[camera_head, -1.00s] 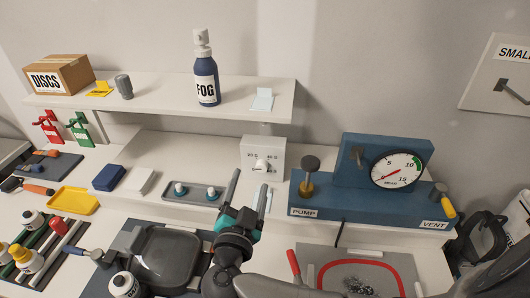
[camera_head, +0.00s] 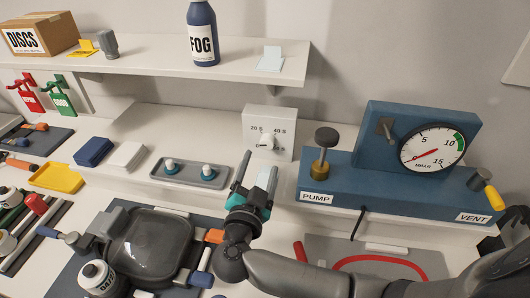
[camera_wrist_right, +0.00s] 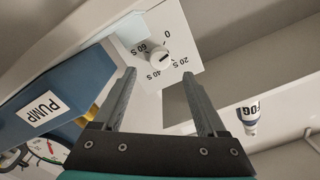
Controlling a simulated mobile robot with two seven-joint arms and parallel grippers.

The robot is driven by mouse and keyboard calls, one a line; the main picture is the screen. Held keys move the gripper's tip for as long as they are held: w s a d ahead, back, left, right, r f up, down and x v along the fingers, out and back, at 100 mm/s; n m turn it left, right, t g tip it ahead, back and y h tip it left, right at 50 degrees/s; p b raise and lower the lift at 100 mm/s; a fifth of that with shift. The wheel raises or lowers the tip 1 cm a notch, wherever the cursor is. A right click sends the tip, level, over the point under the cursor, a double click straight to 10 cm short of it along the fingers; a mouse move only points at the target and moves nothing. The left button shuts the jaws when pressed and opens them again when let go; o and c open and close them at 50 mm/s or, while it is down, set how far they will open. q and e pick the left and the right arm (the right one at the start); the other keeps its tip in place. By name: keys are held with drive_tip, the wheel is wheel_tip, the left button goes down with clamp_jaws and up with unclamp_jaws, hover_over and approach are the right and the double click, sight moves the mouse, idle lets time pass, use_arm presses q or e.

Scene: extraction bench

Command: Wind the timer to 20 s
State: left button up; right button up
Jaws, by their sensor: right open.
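The timer (camera_head: 269,132) is a white box with a round white knob (camera_head: 267,142) and dial marks, of which 20 S and 40 S are readable in the head view. It stands on the raised ledge below the shelf. In the right wrist view the timer knob (camera_wrist_right: 158,59) shows ahead, between the two fingers, with 0, 20 S, 40 S and 60 S around it. My right gripper (camera_head: 255,172) is open and empty, in front of and below the timer, apart from the knob. My left gripper is not in view.
A blue pump unit (camera_head: 340,180) with a gauge stands close on the right. A tray with two small knobbed pieces (camera_head: 190,179) lies to the left. The shelf (camera_head: 150,62) with a FOG bottle (camera_head: 202,35) hangs above. A dark lidded tray (camera_head: 150,243) is at front left.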

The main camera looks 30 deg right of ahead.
sight(266, 146)
drive_tip(key=x, duration=0.6)
drive_tip(key=shift+w+d, duration=0.1)
drive_tip(key=shift+w, duration=0.05)
clamp_jaws()
idle(0.4)
